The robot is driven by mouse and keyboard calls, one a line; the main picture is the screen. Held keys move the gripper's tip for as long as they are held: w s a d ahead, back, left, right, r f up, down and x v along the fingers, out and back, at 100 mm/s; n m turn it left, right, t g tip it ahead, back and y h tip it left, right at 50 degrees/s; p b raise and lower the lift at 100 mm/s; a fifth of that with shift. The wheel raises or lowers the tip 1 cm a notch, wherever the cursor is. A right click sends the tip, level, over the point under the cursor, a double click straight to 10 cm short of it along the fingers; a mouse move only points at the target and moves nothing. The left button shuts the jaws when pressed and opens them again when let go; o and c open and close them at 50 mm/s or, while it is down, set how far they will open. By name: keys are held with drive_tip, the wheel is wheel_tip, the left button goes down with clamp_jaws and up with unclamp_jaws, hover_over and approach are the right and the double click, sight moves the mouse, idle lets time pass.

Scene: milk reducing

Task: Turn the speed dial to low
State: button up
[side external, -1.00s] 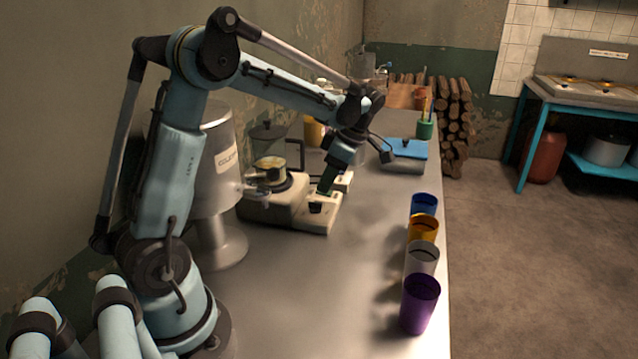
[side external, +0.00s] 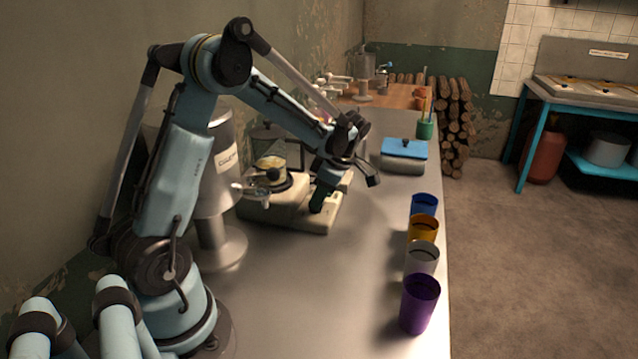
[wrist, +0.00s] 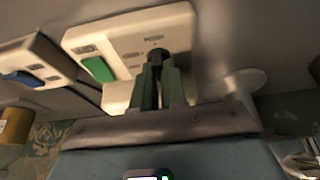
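The speed dial (wrist: 156,54) is a small dark knob on a cream control panel (wrist: 112,42) in the wrist view. The same panel (side external: 325,221) shows on the counter in the side view, where my gripper covers the dial. My gripper (wrist: 159,66) has two green fingers, slightly apart, pointing at the panel with their tips at the dial. The dial shows between and just beyond the tips. I cannot tell whether the fingers press on it. The dial's pointer and the small labels are too blurred to read. In the side view my gripper (side external: 317,208) is low over the panel.
A green switch (wrist: 98,69) sits beside the dial. A second panel with a blue switch (wrist: 24,78) is close by. A steel machine (side external: 222,165) stands left of the panel. Several cups, including a purple one (side external: 419,305), line the counter's right edge. The middle counter is clear.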

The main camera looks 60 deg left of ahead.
clamp_jaws()
drive_tip(key=shift+m, duration=0.3)
drive_tip(key=m+t, duration=0.1)
drive_tip(key=m, duration=0.2)
drive_tip(key=shift+s+d+y, duration=0.1)
drive_tip(key=shift+s+y, duration=0.05)
drive_tip(key=shift+y, duration=0.25)
drive_tip(key=shift+s+m+t, duration=0.1)
drive_tip(key=shift+m+t, duration=0.4)
drive_tip(key=shift+m, duration=0.75)
drive_tip(key=shift+s+m+t, duration=0.1)
drive_tip(key=shift+m+t, duration=0.4)
drive_tip(key=shift+m, duration=0.75)
drive_tip(key=o, duration=0.6)
unclamp_jaws()
drive_tip(key=shift+c, duration=0.2)
